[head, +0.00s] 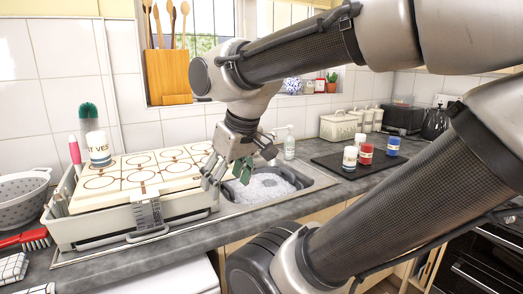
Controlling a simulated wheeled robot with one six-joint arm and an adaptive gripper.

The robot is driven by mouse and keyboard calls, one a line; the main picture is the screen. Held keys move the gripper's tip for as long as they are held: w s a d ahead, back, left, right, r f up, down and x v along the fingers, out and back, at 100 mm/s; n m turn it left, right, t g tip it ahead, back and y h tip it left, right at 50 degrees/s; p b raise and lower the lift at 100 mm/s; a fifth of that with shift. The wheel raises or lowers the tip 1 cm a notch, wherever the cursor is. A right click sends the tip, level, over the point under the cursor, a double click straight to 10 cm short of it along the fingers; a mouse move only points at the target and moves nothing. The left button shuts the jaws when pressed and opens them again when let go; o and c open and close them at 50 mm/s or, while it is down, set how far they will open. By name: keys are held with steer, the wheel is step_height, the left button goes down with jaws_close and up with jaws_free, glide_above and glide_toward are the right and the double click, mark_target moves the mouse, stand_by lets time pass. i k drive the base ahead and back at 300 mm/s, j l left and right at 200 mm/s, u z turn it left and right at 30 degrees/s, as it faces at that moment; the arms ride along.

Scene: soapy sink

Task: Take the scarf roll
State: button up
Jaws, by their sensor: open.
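No label that I can read says scarf, so I cannot tell which roll is the scarf roll. A white roll with dark lettering (99,149) stands upright on the pale board at the left. A white roll with a dark band (349,158), a red one (365,154) and a blue one (393,147) stand on a dark mat right of the sink. My gripper (239,168) is open, pointing down between the board's right end and the sink. It is apart from all these rolls. A dark green piece shows at its fingers; I cannot tell what it is.
The pale board (128,185) marked with circles lies over a grey rack (90,229). The sink (268,187) holds foam. The dark mat (331,160) has bare room at its left. A soap bottle (289,144) stands behind the sink. A colander (22,196) and red brush (25,238) are far left.

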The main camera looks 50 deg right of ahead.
mark_target(366, 153)
steer(key=z, duration=0.35)
steer(key=k+l+z, duration=0.1)
steer(key=z, duration=0.3)
steer(key=k+l+z, duration=0.1)
steer(key=z, duration=0.25)
steer(key=i+z, duration=0.1)
steer(key=z, duration=0.9)
steer(key=i+l+u, duration=0.6)
steer(key=l+u, duration=0.25)
steer(key=j, duration=0.1)
